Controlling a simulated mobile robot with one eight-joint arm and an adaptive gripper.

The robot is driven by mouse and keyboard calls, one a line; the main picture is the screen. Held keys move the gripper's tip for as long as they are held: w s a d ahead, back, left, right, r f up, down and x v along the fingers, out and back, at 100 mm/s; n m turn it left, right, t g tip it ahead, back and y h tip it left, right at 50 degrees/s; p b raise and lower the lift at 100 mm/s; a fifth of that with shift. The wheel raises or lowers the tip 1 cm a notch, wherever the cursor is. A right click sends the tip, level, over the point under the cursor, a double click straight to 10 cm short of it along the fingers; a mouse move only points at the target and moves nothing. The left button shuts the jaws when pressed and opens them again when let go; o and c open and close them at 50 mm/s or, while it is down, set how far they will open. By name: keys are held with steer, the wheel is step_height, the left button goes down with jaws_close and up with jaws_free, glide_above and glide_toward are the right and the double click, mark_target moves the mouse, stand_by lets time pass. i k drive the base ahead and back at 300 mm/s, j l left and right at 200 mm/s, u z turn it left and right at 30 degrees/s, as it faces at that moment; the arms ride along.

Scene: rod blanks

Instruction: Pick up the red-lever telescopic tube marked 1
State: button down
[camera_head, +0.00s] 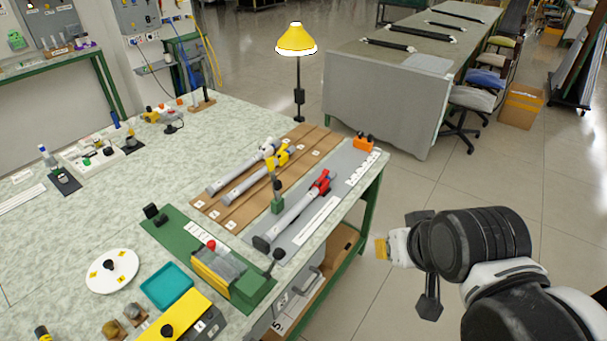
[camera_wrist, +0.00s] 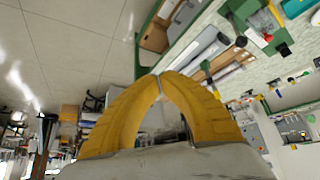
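The red-lever telescopic tube (camera_head: 296,213) lies diagonally on a grey mat near the table's right edge in the head view. Its body is grey, with a dark cap at the near end and a red lever toward the far end. I cannot read a mark 1 on it. My gripper (camera_head: 383,248) is beyond the table edge, right of the tube and clear of it. In the wrist view my gripper (camera_wrist: 159,77) has its yellow fingertips together with nothing between them. A grey tube (camera_wrist: 203,57) shows past the fingers there, its lever not visible.
A white-lever tube (camera_head: 235,178) and a yellow-lever tube (camera_head: 255,179) lie on a brown grooved board left of the red one. A small green stand (camera_head: 277,205) rises beside the red-lever tube. A green fixture (camera_head: 250,290) stands at its near end.

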mark_target(287, 219)
steer(key=i+l+u, duration=0.2)
steer(key=u, duration=0.2)
steer(key=i+l+u, duration=0.3)
steer(key=u, duration=0.15)
steer(key=i+l+u, duration=0.2)
steer(key=l+u, duration=0.2)
steer(key=i+l+u, duration=0.1)
steer(key=l+u, duration=0.2)
steer(key=u, duration=0.15)
steer(key=l+u, duration=0.4)
steer(key=i+l, duration=0.05)
